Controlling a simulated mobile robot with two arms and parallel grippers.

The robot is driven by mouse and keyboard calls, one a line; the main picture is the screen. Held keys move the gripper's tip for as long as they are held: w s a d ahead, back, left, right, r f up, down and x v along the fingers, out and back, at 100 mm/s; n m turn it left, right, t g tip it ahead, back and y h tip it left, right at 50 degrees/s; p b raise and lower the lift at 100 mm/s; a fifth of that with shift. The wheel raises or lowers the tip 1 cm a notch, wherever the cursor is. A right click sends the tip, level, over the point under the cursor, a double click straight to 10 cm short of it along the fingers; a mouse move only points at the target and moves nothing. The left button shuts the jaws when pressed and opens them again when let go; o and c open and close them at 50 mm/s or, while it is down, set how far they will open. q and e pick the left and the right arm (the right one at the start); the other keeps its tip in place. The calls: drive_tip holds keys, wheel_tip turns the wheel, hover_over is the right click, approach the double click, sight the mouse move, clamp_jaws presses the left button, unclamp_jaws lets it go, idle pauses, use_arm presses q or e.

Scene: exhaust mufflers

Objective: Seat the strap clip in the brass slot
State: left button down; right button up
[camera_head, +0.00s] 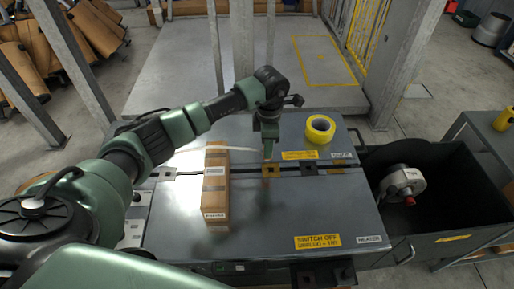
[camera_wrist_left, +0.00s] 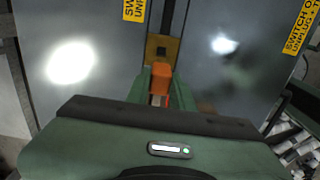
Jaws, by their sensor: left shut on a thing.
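My left gripper (camera_head: 268,152) points down over the machine's dark grey top, just behind the brass slot (camera_head: 271,171). In the left wrist view my left gripper (camera_wrist_left: 160,98) is shut on the orange strap clip (camera_wrist_left: 160,82). The brass slot shows there as a brass plate (camera_wrist_left: 155,44) with a dark opening, just beyond the clip's tip. The clip looks close to the plate; I cannot tell whether they touch. A pale strap (camera_head: 237,149) runs left from the gripper behind a cardboard box. My right gripper is not in view.
A dark open bin (camera_head: 440,190) with a metal part (camera_head: 401,184) is at the right. The front of the top is clear.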

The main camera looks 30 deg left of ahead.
use_arm(q)
drive_tip(key=shift+w+d+f+b, duration=0.4)
drive_tip(key=shift+d+f+b, duration=0.05)
drive_tip(key=shift+d+f, duration=0.15)
drive_tip(key=shift+f, duration=0.1)
drive_tip(key=shift+f+b, duration=1.9)
drive_tip(key=shift+f, duration=0.35)
idle(0.6)
drive_tip(key=shift+s+a+f+b, duration=0.1)
drive_tip(key=shift+a+f+b, duration=0.05)
drive_tip(key=shift+f+b, duration=0.6)
drive_tip(key=c, duration=1.1)
unclamp_jaws()
drive_tip(key=shift+a+f, duration=0.1)
drive_tip(key=shift+f, duration=0.05)
drive_tip(key=shift+c, duration=0.2)
